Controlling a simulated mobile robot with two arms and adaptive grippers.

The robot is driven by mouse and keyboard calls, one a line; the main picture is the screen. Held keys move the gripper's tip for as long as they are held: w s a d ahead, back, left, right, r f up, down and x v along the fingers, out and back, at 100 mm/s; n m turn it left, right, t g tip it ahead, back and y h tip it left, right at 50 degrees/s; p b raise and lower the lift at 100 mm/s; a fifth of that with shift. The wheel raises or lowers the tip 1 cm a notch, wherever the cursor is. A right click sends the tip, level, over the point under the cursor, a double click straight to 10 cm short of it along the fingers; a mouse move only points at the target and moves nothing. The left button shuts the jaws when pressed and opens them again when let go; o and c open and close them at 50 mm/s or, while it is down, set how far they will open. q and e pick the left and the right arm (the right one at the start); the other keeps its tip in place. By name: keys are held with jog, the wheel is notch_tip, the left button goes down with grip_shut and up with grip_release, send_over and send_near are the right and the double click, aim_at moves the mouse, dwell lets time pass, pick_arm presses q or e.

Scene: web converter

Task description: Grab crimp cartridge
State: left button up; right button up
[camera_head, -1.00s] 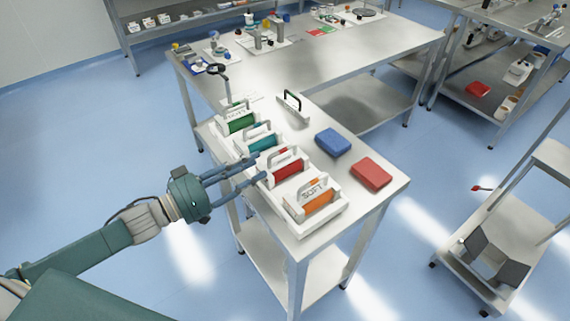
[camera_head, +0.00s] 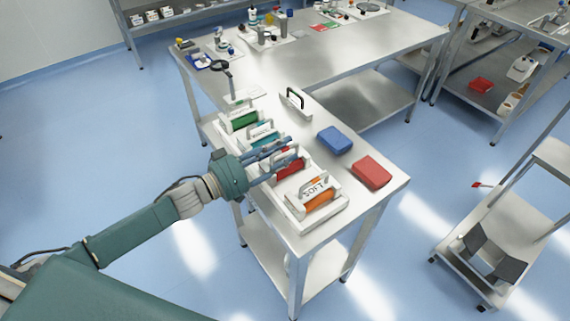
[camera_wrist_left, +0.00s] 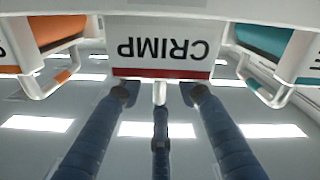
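The crimp cartridge (camera_head: 291,164) is the white one with a red roll, third from the back in a row on the near table edge. My left gripper (camera_head: 288,155) is over it, and its fingers partly hide it in the head view. In the left wrist view, the white label reading CRIMP (camera_wrist_left: 165,48), with a red stripe, appears upside down ahead of the fingers. The left gripper (camera_wrist_left: 159,95) is open, two fingers apart on either side of a narrow white part, perhaps the handle, and a third finger below. No finger clearly touches it. My right gripper is out of view.
An orange cartridge (camera_head: 319,198) stands in front, and teal (camera_head: 262,141) and green (camera_head: 244,119) cartridges stand behind, close alongside. A blue case (camera_head: 334,140) and a red case (camera_head: 372,172) lie to the right. A white handled item (camera_head: 295,103) stands farther back.

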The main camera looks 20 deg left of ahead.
pick_arm(q)
jog(key=shift+c, duration=0.3)
grip_shut()
jog(key=shift+r, duration=0.2)
